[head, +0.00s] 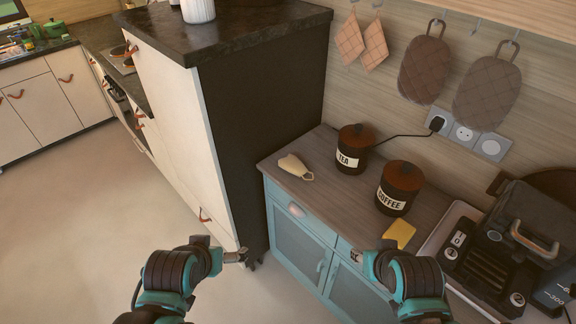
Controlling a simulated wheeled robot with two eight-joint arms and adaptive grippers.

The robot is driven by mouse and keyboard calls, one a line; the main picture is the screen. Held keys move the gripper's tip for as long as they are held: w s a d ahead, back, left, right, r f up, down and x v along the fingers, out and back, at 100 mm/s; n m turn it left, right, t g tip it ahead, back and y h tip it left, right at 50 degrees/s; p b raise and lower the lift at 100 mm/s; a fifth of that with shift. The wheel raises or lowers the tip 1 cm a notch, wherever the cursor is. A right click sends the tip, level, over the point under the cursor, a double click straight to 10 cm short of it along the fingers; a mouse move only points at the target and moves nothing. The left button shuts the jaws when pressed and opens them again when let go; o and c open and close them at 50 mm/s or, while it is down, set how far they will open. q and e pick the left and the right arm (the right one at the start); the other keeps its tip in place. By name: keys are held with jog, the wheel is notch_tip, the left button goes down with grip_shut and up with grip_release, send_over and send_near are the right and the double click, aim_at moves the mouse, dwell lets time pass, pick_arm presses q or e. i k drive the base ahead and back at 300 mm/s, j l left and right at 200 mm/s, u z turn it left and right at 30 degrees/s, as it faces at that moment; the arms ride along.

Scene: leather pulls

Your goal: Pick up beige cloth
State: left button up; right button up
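A small beige item (294,166), which looks like the beige cloth, lies on the wooden top of the blue cabinet (336,184), near its left end. It has a rounded body and a narrow loop at its right end. My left gripper (240,256) is in front of the dark side of the tall unit, below and left of the cloth and apart from it. My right gripper (356,257) is in front of the blue cabinet, below and right of the cloth. Both grippers are small in view, and their finger opening is not clear.
A TEA canister (354,150) and a COFFEE canister (399,188) stand right of the cloth. A yellow sponge-like block (399,234) and a toaster (490,264) are farther right. The tall dark-sided unit (262,130) rises at left. Pads hang above. Open floor (80,230) lies left.

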aim_at(292, 164)
jog(key=i+j+u, duration=0.2)
jog(key=i+j, duration=0.95)
jog(key=i, duration=0.15)
